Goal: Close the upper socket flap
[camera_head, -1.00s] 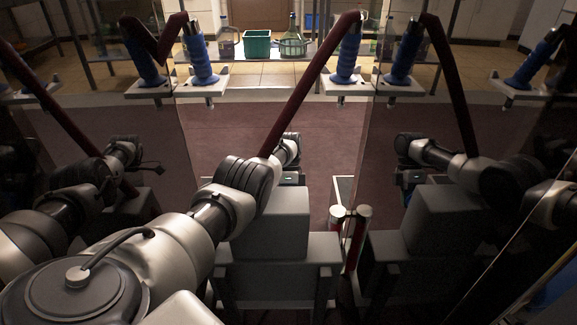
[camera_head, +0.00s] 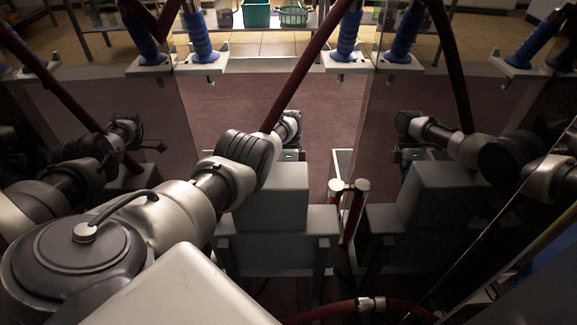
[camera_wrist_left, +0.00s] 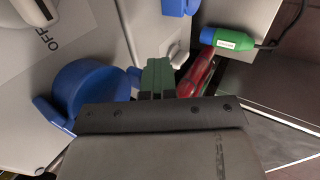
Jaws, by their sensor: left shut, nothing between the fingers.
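In the left wrist view my left gripper (camera_wrist_left: 158,78) is shut and empty, its green fingers pressed together. A round blue cap-like part (camera_wrist_left: 90,90) with a side tab is just left of the fingers on a light grey panel (camera_wrist_left: 105,30); I cannot tell whether it is the upper socket flap. Another blue part (camera_wrist_left: 178,6) is cut off at the top edge. A blue and green plug (camera_wrist_left: 228,39) with a black cable is at the upper right. In the head view my left arm (camera_head: 240,165) reaches forward, but its fingers are hidden. My right gripper is not in view.
A red handle-like part (camera_wrist_left: 196,74) lies right beside the fingers. In the head view, blue-gripped nozzles (camera_head: 200,35) with dark red hoses hang ahead. Grey boxes (camera_head: 272,195) and red posts (camera_head: 352,210) stand beyond my arm. Glossy side panels mirror the scene.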

